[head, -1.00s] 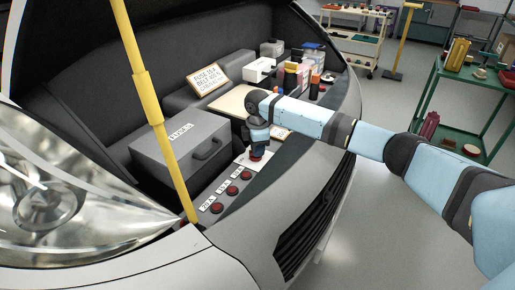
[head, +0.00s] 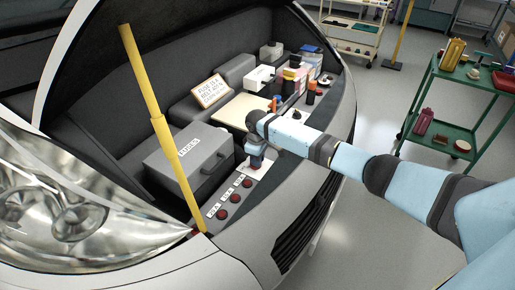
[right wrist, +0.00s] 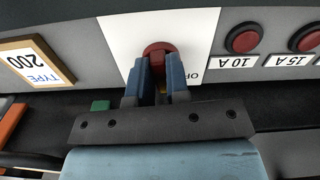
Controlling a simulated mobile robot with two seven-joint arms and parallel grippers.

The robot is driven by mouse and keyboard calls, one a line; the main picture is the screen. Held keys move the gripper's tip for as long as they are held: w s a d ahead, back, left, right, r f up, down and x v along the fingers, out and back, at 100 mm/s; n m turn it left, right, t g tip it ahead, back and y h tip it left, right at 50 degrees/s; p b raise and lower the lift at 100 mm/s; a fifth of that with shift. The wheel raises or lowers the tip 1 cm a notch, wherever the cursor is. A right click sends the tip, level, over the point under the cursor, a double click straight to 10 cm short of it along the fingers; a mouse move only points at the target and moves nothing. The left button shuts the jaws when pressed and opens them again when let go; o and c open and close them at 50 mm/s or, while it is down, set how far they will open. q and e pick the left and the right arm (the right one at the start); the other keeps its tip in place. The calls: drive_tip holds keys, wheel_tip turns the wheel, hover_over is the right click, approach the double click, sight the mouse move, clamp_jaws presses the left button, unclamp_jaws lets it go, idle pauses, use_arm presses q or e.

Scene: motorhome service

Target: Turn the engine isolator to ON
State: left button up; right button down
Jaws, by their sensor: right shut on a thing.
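The engine isolator is a red rotary knob (right wrist: 159,50) on a white plate (right wrist: 115,30) in the right wrist view. Part of a label reading "O..." shows beside it; the rest is hidden by a finger. My right gripper (right wrist: 160,68) is shut on the knob, with one blue finger on each side. In the head view my right gripper (head: 256,160) points down at the white plate on the front ledge of the engine bay, and its fingers hide most of the knob. My left gripper is not in view.
Red buttons (right wrist: 243,38) labelled 10 A and 15 A sit beside the plate. A grey box (head: 190,160), a yellow prop (head: 165,130), a framed sign (head: 211,90) and several bottles crowd the bay. A green cart (head: 455,110) stands at right.

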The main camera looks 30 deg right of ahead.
drive_tip(key=m+p, duration=0.3)
drive_tip(key=p, duration=0.1)
drive_tip(key=m+p, duration=0.2)
drive_tip(key=shift+s+a+r+m, duration=0.1)
drive_tip(key=shift+a+r+m, duration=0.15)
drive_tip(key=shift+m, duration=0.05)
drive_tip(key=shift+m+p, duration=0.65)
drive_tip(key=shift+m, duration=0.15)
drive_tip(key=shift+f+m+p, duration=0.15)
drive_tip(key=shift+m+p, duration=0.85)
drive_tip(key=shift+m, duration=0.5)
drive_tip(key=c, duration=1.2)
unclamp_jaws()
drive_tip(key=shift+o, duration=0.5)
